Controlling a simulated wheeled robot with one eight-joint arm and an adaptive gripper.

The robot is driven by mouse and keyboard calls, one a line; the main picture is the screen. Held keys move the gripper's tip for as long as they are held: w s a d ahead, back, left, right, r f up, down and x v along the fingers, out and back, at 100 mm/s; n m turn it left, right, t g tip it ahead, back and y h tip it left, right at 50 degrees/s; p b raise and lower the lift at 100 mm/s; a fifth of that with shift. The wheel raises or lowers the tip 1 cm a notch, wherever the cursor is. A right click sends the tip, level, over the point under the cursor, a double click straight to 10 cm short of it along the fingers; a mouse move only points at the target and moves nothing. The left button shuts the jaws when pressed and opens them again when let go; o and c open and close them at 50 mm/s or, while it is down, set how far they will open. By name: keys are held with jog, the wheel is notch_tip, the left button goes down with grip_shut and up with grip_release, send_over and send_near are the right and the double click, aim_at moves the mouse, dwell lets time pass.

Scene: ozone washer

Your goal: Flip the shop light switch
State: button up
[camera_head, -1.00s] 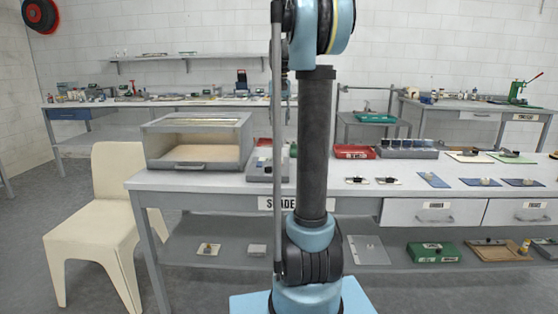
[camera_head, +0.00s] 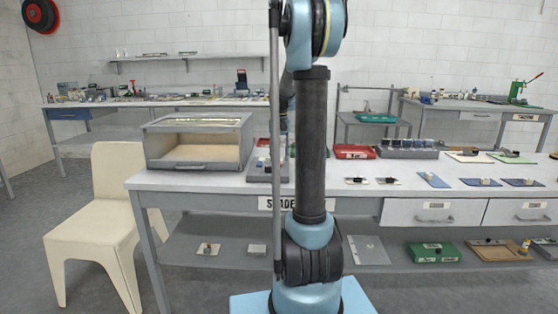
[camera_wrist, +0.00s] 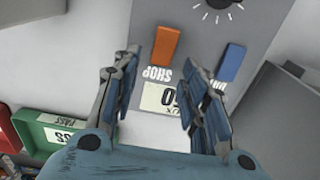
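In the wrist view, a grey control panel (camera_wrist: 207,63) carries an orange rocker (camera_wrist: 165,46) with the upside-down word SHOP at its near end. A blue rocker (camera_wrist: 228,63) sits to its right, its label partly hidden by a finger. My gripper (camera_wrist: 158,58) is open and empty, its two fingers apart on either side of the orange rocker as seen in the picture. Whether they touch the panel cannot be told. In the head view, a grey box with red on it (camera_head: 260,166) stands on the bench, partly behind my arm, which hides my gripper.
A black knob (camera_wrist: 218,4) is at the panel's top. A green PASS tray (camera_wrist: 45,125) and a red tray (camera_wrist: 8,128) lie left in the wrist view. A glass-topped cabinet (camera_head: 198,164) stands left on the bench; small parts lie on the right.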

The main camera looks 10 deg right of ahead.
jog(key=shift+f, duration=1)
grip_shut()
jog(key=shift+s+a+r+t+h, duration=0.15)
jog(key=shift+s+t+h, duration=0.1)
jog(key=shift+t, duration=0.55)
jog(key=shift+s+r+t+h, duration=0.1)
jog(key=shift+s+t+h, duration=0.1)
jog(key=shift+t, duration=0.6)
